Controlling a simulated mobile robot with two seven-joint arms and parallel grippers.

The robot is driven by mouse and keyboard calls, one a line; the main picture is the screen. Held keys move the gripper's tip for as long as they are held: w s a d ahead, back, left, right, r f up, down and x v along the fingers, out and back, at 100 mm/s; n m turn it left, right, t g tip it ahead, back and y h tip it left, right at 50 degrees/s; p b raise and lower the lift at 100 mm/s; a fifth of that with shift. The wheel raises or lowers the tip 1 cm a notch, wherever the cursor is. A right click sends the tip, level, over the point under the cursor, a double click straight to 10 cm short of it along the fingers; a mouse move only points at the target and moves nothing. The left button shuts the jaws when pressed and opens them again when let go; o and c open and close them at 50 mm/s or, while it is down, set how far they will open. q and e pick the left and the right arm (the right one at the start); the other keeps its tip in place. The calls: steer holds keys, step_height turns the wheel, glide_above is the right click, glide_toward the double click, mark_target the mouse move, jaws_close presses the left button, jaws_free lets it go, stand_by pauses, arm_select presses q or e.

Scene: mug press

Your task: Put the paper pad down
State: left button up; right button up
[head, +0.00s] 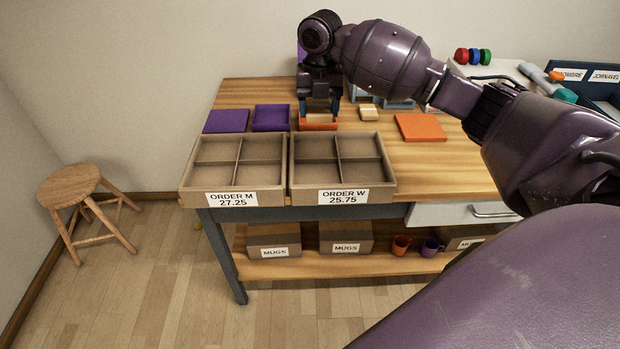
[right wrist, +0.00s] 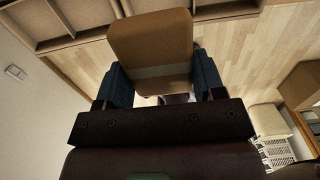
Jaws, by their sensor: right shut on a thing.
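My right gripper (head: 320,108) points down over the back of the wooden table, its fingers around a tan pad. In the right wrist view the pad (right wrist: 150,40) is a tan block with a paler band, gripped between the two dark blue fingers (right wrist: 162,90). In the head view the gripper mostly hides it. An open orange box (head: 318,126) lies directly below the fingers; I cannot tell whether the pad touches it. My left gripper is not in view.
An open purple box (head: 271,118) and a purple lid (head: 226,121) lie to the left. A cream block (head: 368,112) and an orange lid (head: 420,127) lie to the right.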

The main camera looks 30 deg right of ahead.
steer(key=b, duration=0.2)
glide_above(318, 178)
step_height(318, 178, down, 13)
steer(key=shift+a+f, duration=0.1)
step_height(318, 178, down, 6)
steer(key=shift+s+f+b, duration=0.1)
steer(key=shift+b, duration=0.25)
steer(key=shift+f, duration=0.25)
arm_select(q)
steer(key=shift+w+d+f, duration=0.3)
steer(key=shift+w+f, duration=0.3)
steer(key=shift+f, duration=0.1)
